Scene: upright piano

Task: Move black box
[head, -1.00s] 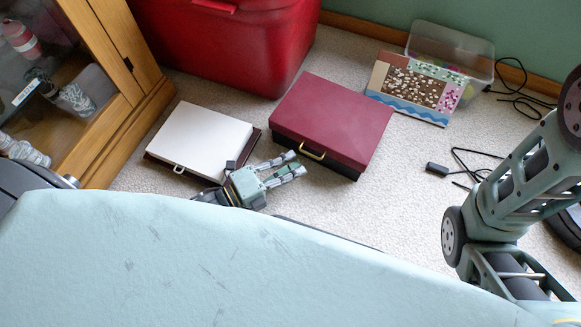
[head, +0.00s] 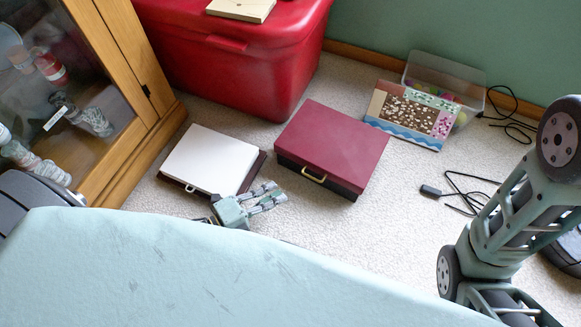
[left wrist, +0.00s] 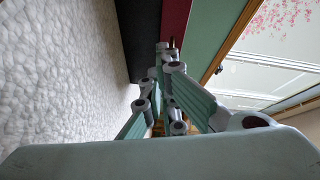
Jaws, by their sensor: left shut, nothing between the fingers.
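A case with a dark red lid and a black lower body (head: 290,163) lies flat on the carpet in the head view. A gold-coloured handle (head: 314,179) is on its near side. My left gripper (head: 278,193) is shut and empty, low at the case's near left corner. I cannot tell whether it touches the case. In the left wrist view its fingers (left wrist: 168,62) point at the case's black side (left wrist: 138,38) and red lid edge (left wrist: 176,20). A small black box with a cord (head: 430,191) lies to the right of the case. My right gripper is out of view.
A white-topped dark case (head: 208,158) lies just left of the gripper. A red bin (head: 235,65) stands behind. A wooden glass cabinet (head: 150,130) stands at left. A mosaic picture (head: 412,113) leans on a clear tub (head: 470,75).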

